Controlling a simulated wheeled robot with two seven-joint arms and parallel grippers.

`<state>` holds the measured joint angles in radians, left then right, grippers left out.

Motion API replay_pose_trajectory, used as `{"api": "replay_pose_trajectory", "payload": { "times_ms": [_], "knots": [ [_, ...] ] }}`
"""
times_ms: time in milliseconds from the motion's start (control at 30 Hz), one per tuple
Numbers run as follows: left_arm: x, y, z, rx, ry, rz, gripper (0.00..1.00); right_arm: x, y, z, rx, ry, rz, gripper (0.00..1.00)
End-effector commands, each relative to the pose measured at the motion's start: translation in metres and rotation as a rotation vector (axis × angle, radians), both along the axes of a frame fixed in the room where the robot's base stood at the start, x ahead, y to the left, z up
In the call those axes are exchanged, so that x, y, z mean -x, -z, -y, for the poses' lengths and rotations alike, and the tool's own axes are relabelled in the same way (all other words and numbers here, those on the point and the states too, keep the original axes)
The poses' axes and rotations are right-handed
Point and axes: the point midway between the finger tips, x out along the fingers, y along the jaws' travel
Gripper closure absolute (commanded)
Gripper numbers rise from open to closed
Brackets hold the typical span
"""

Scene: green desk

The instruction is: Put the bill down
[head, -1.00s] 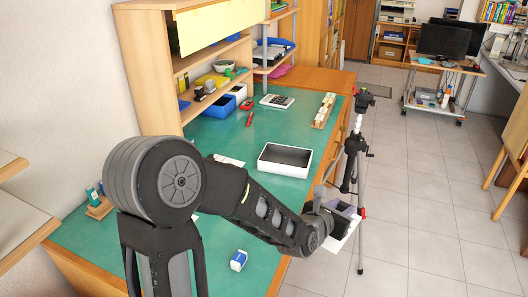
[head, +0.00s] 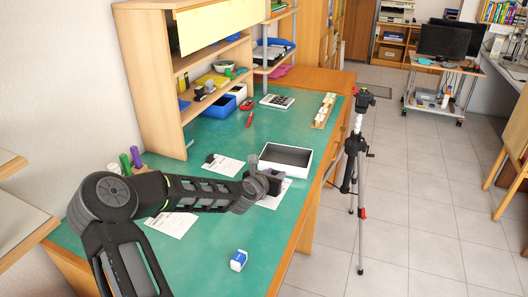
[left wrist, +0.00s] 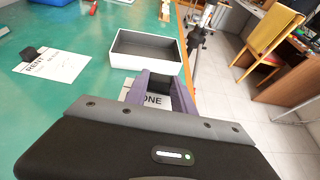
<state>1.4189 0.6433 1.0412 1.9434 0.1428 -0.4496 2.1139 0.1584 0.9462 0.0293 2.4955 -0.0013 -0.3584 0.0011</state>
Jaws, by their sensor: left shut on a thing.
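My left gripper (head: 273,184) is shut on a white bill (head: 275,198), over the green desk just in front of the white box (head: 288,172). In the left wrist view the bill (left wrist: 131,98) shows the letters "ONE" between the purple fingers, and the box's near wall (left wrist: 147,66) lies just beyond. Whether the bill touches the desk or box, I cannot tell. Another bill, marked RENT (left wrist: 55,66), lies left of the box with a small dark object (left wrist: 33,53) at its edge. My right gripper is not in view.
Another paper (head: 172,224) lies nearer on the green desk (head: 205,255). A blue-and-white block (head: 238,260) stands near the front. A calculator (head: 277,101) and red stapler-like item (head: 247,104) lie farther back. A tripod (head: 356,150) stands beside the desk's right edge.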

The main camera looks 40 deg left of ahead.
Motion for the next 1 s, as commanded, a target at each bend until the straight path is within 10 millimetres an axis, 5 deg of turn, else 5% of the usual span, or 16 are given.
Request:
{"api": "replay_pose_trajectory", "payload": {
  "times_ms": [167, 567, 1000],
  "knots": [
    [0.007, -0.008, -0.027, 0.001, -0.037, 0.000, 1.00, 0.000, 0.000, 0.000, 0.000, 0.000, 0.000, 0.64],
    [0.007, -0.005, -0.028, 0.002, -0.041, -0.002, 1.00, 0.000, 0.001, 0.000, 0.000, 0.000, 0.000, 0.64],
    [0.007, 0.054, -0.028, 0.000, -0.040, -0.001, 1.00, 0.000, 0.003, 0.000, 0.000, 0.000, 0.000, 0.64]
  ]
}}
